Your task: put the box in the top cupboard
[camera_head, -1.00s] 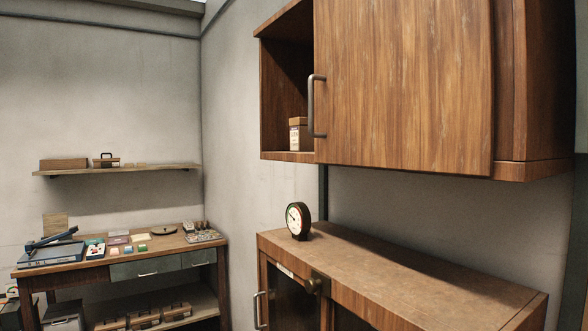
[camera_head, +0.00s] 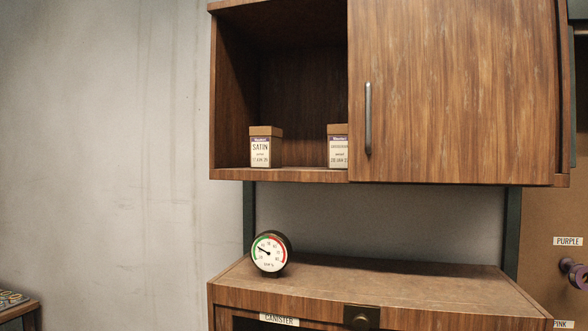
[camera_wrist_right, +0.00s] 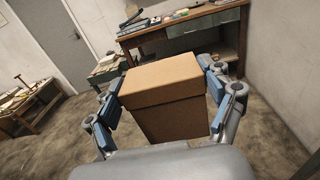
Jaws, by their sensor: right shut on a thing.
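The top cupboard (camera_head: 230,100) hangs on the wall in the head view, its left part open and its sliding wooden door (camera_head: 455,90) covering the right part. Inside stand a box labelled SATIN (camera_head: 265,147) and a second labelled box (camera_head: 338,147), partly hidden by the door. In the right wrist view my right gripper (camera_wrist_right: 165,97) is shut on a plain brown box (camera_wrist_right: 160,80), with a finger on each side of it. The held box is above the floor. My left gripper is in neither view.
A lower cabinet (camera_head: 390,280) stands below, with a round dial gauge (camera_head: 270,253) on its top and a CANISTER label on its front. The cupboard shelf is clear left of and between the boxes. A workbench (camera_wrist_right: 180,35) is behind the held box in the wrist view.

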